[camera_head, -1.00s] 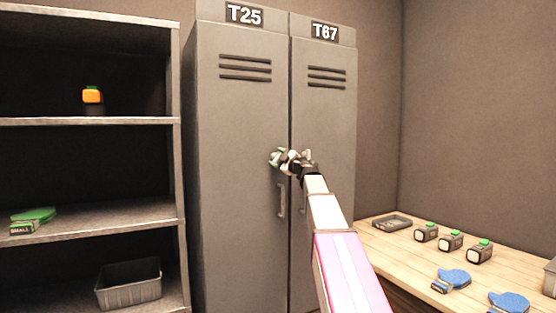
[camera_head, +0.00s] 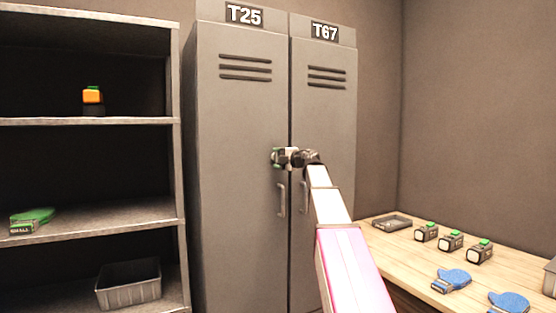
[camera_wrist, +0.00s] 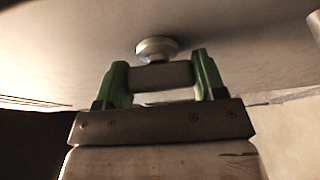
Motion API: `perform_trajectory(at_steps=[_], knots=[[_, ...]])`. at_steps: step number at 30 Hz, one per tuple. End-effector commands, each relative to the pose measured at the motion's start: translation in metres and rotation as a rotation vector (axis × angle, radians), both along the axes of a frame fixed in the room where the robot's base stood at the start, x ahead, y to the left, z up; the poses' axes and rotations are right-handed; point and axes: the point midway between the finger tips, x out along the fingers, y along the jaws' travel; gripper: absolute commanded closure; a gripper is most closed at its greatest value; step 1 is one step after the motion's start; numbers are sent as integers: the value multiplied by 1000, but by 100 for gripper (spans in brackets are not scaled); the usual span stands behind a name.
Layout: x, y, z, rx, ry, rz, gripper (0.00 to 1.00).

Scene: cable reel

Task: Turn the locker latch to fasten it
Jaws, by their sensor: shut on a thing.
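Two grey lockers stand side by side: locker T25 (camera_head: 235,120) on the left and locker T67 (camera_head: 333,120) on the right. Both doors look closed. My gripper (camera_head: 279,157) is at the right edge of the T25 door, above its handle (camera_head: 281,200). In the wrist view the green fingers of my gripper (camera_wrist: 160,78) are shut on the latch (camera_wrist: 160,74), a grey bar between them. A round metal hub (camera_wrist: 157,47) shows just beyond the bar, against the door. In the head view my gripper hides the latch, so its exact angle is unclear there.
A shelf unit (camera_head: 178,170) stands left of the lockers, holding an orange-topped item (camera_head: 93,96), a green item (camera_head: 36,216) and a grey bin (camera_head: 129,284). A wooden table (camera_head: 400,247) at the right bears several small devices and blue items.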

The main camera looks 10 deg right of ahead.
Motion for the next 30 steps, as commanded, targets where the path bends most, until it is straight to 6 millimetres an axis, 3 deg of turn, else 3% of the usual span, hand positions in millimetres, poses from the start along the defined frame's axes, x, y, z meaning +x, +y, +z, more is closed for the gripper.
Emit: perform_trajectory(at_steps=[13,14,15,16,25,30], knots=[[0,1,-1,-16,-4,1,60],[0,0,-1,-16,-4,1,30],[0,0,-1,-15,-4,1,17],[0,0,-1,-15,-4,1,11],[-1,-1,0,-12,-4,0,11],[-14,-11,-1,-12,-5,-2,11]])
